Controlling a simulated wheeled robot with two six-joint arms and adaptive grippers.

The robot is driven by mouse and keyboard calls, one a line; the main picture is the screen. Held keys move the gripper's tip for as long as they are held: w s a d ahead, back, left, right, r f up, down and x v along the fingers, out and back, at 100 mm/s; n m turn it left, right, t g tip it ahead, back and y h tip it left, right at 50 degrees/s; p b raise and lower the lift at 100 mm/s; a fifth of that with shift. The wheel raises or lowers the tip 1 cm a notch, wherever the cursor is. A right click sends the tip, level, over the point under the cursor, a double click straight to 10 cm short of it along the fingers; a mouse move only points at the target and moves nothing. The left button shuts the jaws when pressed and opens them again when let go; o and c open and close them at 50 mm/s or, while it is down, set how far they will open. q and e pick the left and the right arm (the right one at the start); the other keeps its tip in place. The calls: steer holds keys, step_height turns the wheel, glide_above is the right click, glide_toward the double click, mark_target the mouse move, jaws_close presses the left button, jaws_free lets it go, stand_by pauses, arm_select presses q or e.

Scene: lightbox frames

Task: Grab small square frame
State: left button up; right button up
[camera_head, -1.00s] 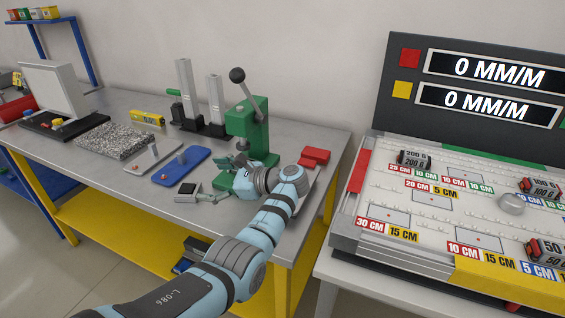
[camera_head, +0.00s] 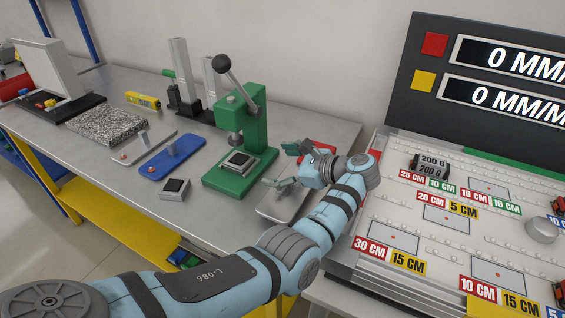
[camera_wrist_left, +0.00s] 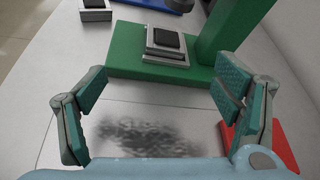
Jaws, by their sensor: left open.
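One small square frame (camera_head: 238,162), dark in the middle with a light rim, lies on the base of the green press (camera_head: 233,183). Another small square frame (camera_head: 174,189) lies on the table to the left of the press. My left gripper (camera_head: 287,164) is open and empty, to the right of the press base. In the left wrist view its open fingers (camera_wrist_left: 165,105) stand apart, with the frame on the press (camera_wrist_left: 167,43) beyond them. The second frame also shows in the left wrist view (camera_wrist_left: 95,10) at the top left. My right gripper is not in view.
The press lever and post stand behind the frame on the press. A blue plate with a pin (camera_head: 172,158) is left of the press. A weight board (camera_head: 440,215) stands at the right.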

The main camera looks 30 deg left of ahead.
arm_select(q)
steer(key=shift+a+f, duration=0.1)
steer(key=shift+a, duration=0.2)
steer(key=b, duration=0.3)
glide_toward(244, 161)
steer(key=shift+w+a+f, duration=0.2)
steer(key=shift+a+f, duration=0.45)
steer(key=shift+a, duration=0.15)
steer(key=b+x, duration=0.5)
steer(key=x, duration=0.2)
steer(key=shift+s+a+b, duration=0.15)
steer(key=shift+a+b, duration=0.05)
steer(key=shift+b, duration=0.1)
steer(key=shift+a, duration=0.5)
steer(key=shift+r, duration=0.1)
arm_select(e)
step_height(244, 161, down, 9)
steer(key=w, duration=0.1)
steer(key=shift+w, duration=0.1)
